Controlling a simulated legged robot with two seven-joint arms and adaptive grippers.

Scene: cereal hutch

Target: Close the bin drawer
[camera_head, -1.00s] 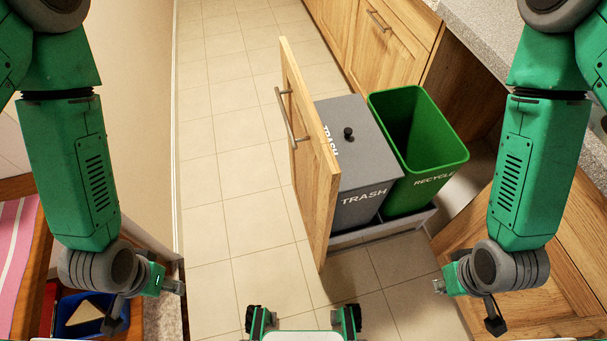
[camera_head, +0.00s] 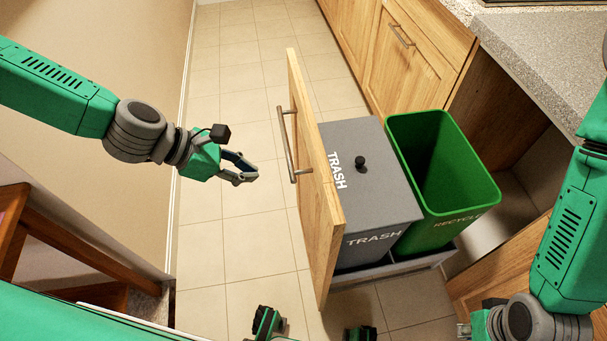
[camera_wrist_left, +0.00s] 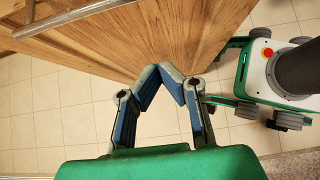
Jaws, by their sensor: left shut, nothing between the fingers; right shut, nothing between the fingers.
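The bin drawer stands pulled out, with its wooden front (camera_head: 315,195) toward the left in the head view and a metal bar handle (camera_head: 287,145) on it. It holds a grey lidded trash bin (camera_head: 375,185) and an open green recycle bin (camera_head: 435,170). My left gripper (camera_head: 252,172) is shut and empty, to the left of the drawer front with a gap in the picture. In the left wrist view its fingertips (camera_wrist_left: 171,70) appear over the edge of the wooden front (camera_wrist_left: 190,35). My right gripper (camera_head: 463,330) is low at the right, shut and empty, partly cut off by the frame.
A stone worktop (camera_head: 545,55) and wooden cabinets (camera_head: 410,60) stand behind and right of the bins. A wall (camera_head: 130,90) runs along the left, with a wooden piece of furniture (camera_head: 75,245) below it. The tiled floor (camera_head: 225,120) left of the drawer is clear.

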